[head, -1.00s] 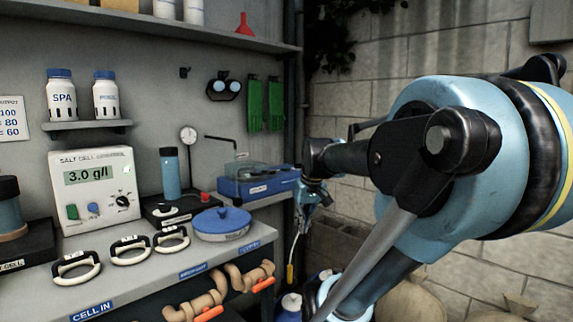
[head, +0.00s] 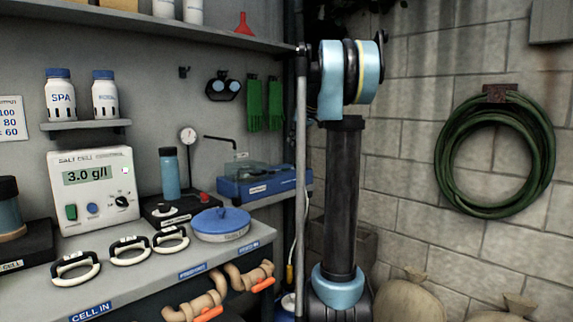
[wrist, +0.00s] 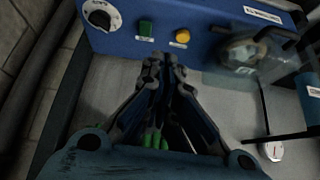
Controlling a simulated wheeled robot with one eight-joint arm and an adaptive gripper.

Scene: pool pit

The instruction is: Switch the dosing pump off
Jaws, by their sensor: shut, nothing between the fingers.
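My gripper (wrist: 163,66) is shut and empty. Its tips show just below the green switch; I cannot tell whether they touch the panel. The gripper is hidden in the head view.
A blue bottle (head: 169,173), a dial gauge (head: 188,136) and a blue-lidded round pot (head: 221,222) stand left of the pump. The salt cell controller (head: 94,190) is further left. A hose (head: 440,150) hangs on the block wall.

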